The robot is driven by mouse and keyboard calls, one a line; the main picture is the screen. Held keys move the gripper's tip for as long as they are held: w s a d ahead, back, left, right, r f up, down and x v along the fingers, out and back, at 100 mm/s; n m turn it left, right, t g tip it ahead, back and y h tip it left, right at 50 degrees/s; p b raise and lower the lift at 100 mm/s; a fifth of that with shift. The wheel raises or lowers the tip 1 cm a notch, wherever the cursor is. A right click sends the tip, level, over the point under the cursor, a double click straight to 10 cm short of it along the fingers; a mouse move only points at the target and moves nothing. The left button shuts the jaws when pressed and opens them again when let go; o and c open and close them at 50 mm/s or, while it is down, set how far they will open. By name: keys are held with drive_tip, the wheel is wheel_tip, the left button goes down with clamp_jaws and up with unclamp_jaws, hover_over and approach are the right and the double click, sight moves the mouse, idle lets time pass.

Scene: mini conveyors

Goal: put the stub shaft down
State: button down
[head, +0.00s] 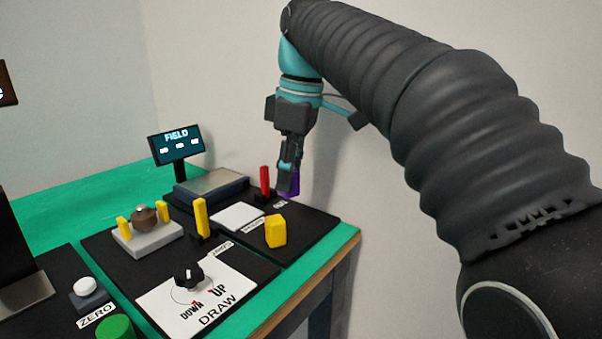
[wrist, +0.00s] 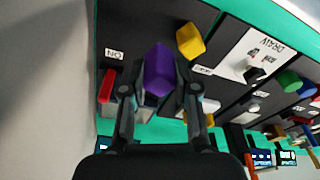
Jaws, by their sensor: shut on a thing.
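The stub shaft, a purple faceted piece (wrist: 157,68), sits between the two fingers of my gripper (wrist: 160,95) in the wrist view. My gripper (head: 287,183) is shut on it. In the head view only a purple sliver of it (head: 296,181) shows beside the fingers, over the far right part of the black panel. The fingers hide much of it there. I cannot tell whether its lower end touches the panel.
A red lever (head: 265,181) stands close left of my gripper. A yellow block (head: 276,231) and a white plate (head: 236,217) lie nearer. A yellow lever (head: 200,218), a grey tray (head: 212,183) and a FIELD screen (head: 176,144) stand left. The table edge (head: 335,250) is at right.

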drive_tip(key=s+a+b, duration=0.1)
drive_tip(key=s+a, duration=0.9)
drive_tip(key=s, duration=0.2)
drive_tip(key=w+d+r+m+p, duration=0.1)
drive_tip(key=w+d+r+m, duration=0.1)
drive_tip(key=w+d, duration=0.45)
drive_tip(key=w+d+r+m+p, duration=0.15)
drive_tip(key=w+d, duration=0.25)
drive_tip(key=w, duration=0.5)
drive_tip(key=b, duration=0.1)
hover_over(235, 214)
drive_tip(key=shift+m+t, duration=0.4)
drive_tip(key=shift+m, duration=0.05)
drive_tip(key=f, duration=0.5)
drive_tip(key=shift+s+d+f, duration=0.15)
drive_tip(key=shift+d+f, duration=0.15)
drive_tip(key=shift+f, duration=0.05)
drive_tip(key=shift+a+f, duration=0.1)
drive_tip(key=shift+f, duration=0.05)
drive_tip(key=shift+f+b, duration=0.55)
drive_tip(key=shift+f, duration=1.35)
drive_tip(key=shift+f, duration=0.2)
drive_tip(key=c, duration=0.9)
unclamp_jaws()
drive_tip(key=shift+r, duration=0.1)
